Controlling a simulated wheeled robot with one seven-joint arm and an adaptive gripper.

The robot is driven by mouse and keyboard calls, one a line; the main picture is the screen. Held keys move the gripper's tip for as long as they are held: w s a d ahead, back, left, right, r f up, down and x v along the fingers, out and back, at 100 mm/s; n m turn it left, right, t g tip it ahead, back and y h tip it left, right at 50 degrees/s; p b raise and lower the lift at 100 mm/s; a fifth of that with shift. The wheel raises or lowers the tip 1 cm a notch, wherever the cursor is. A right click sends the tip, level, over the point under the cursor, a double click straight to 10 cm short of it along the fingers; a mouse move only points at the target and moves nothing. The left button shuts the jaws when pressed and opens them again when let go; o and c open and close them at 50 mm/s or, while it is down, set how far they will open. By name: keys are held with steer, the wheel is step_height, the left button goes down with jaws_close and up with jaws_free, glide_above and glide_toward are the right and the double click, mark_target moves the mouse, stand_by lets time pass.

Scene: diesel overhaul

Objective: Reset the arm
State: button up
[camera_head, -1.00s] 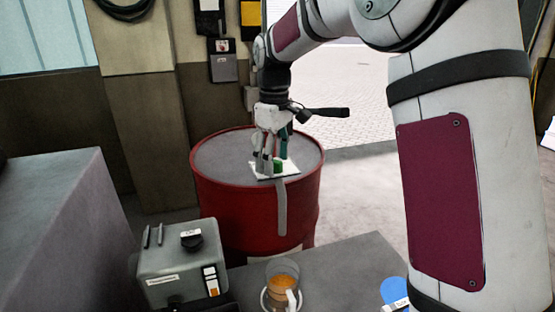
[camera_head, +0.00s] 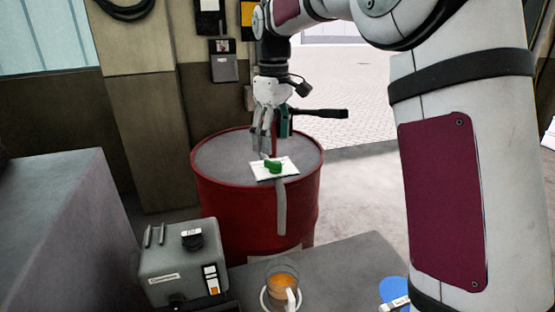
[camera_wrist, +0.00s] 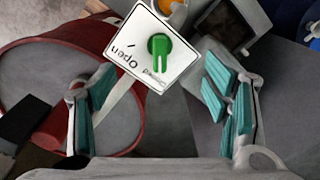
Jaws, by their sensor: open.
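My gripper (camera_head: 270,145) is open and empty, pointing down above the red drum (camera_head: 250,213). In the wrist view my gripper (camera_wrist: 165,110) shows its teal pads wide apart with nothing between them. The green knob (camera_wrist: 160,46) sits beyond the fingertips, clear of both pads. My arm runs up and to the right.
In front are a grey toaster-like box (camera_head: 180,265), a glass mug with orange liquid (camera_head: 283,284) and a blue round thing (camera_head: 392,290) on a grey bench (camera_head: 345,265). A grey block (camera_head: 55,220) stands left.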

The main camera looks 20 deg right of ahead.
steer(key=shift+r, duration=0.6)
